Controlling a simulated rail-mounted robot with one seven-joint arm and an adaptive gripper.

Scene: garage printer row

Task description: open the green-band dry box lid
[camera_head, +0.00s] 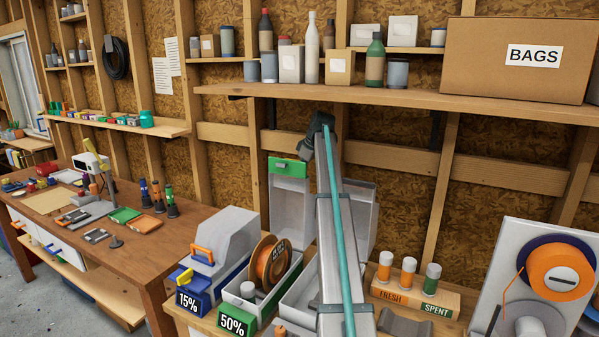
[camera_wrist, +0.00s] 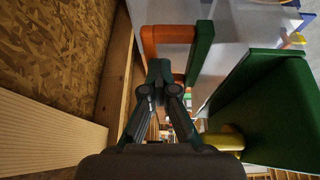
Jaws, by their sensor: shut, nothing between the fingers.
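The green-band dry box (camera_head: 235,322) has a 50% label on its front and stands on the bench. Its grey lid (camera_head: 290,210) stands upright behind it, with the green band (camera_head: 290,168) at its top edge, so the box is open. An orange spool (camera_head: 270,262) and a pale canister show inside. My gripper (camera_head: 308,150) is raised just right of the lid's top; contact cannot be told. In the wrist view my gripper (camera_wrist: 160,70) is shut and empty, close to an orange bar (camera_wrist: 165,40) and green surfaces (camera_wrist: 270,110). My arm hides what is behind it.
A blue-band 15% box (camera_head: 190,300) with its lid down stands left. Another grey upright lid (camera_head: 357,205) is partly behind my arm. A rack with FRESH and SPENT cartridges (camera_head: 410,290) and a printer (camera_head: 530,280) stand right. A loaded shelf (camera_head: 400,95) runs above.

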